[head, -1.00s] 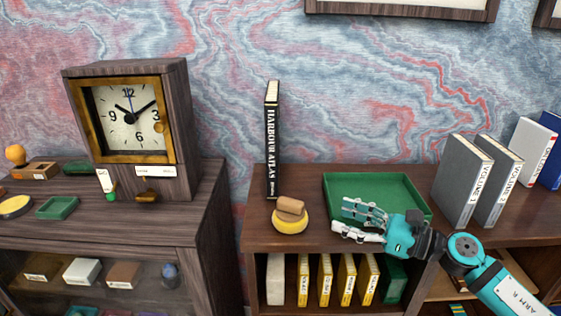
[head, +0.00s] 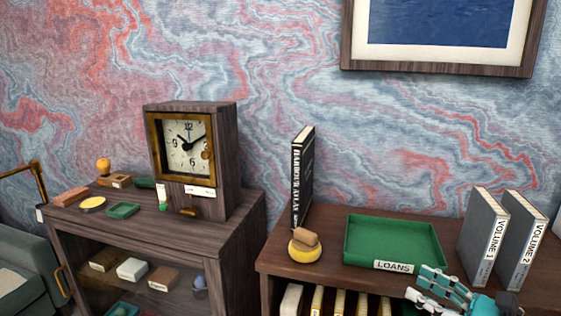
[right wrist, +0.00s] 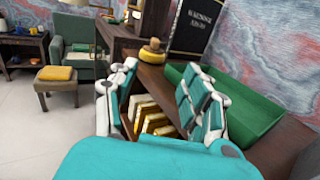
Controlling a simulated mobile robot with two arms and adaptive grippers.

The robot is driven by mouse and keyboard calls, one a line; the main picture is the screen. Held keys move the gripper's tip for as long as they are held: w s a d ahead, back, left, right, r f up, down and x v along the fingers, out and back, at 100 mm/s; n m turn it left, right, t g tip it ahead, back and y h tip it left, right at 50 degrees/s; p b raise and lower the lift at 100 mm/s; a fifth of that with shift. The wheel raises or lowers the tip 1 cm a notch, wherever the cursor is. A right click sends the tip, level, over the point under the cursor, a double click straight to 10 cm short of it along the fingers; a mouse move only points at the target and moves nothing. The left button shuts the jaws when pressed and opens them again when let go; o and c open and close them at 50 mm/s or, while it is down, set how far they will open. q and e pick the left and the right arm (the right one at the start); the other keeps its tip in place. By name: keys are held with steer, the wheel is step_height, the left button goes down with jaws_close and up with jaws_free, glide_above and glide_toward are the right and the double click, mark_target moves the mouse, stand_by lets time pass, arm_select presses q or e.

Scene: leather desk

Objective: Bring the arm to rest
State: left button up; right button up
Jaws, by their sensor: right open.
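My right gripper (head: 441,291) is at the lower right of the head view, in front of the shelf top and below the green tray (head: 393,240) labelled LOANS. In the right wrist view its fingers (right wrist: 160,105) are spread apart with nothing between them. The tray also shows behind the fingers in that view (right wrist: 250,112). Most of my right arm is below the head picture's edge. My left gripper is in neither view.
A yellow round object with a brown piece on it (head: 304,248) and the upright black book Harbour Atlas (head: 302,178) stand left of the tray. Grey volumes (head: 482,238) stand to its right. A clock (head: 190,155) stands on the left cabinet.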

steer(key=s+d+f+m+h, duration=0.25)
steer(key=f+m+h, duration=0.55)
steer(key=m, duration=0.9)
steer(key=s+d+f+m+h, duration=0.1)
steer(key=s+f+m+h, duration=0.2)
steer(key=f+m+h, duration=0.9)
steer(key=s+a+f+m+g+y, duration=0.3)
steer(key=s+a+m+g+y, duration=0.15)
steer(key=s+m, duration=0.35)
steer(key=s+a+f+m+g+y, duration=0.35)
steer(key=s+a+m+g, duration=0.2)
steer(key=s, duration=0.55)
step_height(320, 180, down, 25)
steer(key=g, duration=0.1)
steer(key=s+d+f+g, duration=0.1)
steer(key=s+d+f, duration=0.1)
steer(key=s+f, duration=1.5)
steer(key=shift+s+d+f+h, duration=0.2)
steer(key=shift+s+f+h, duration=0.05)
steer(key=shift+f+h, duration=0.15)
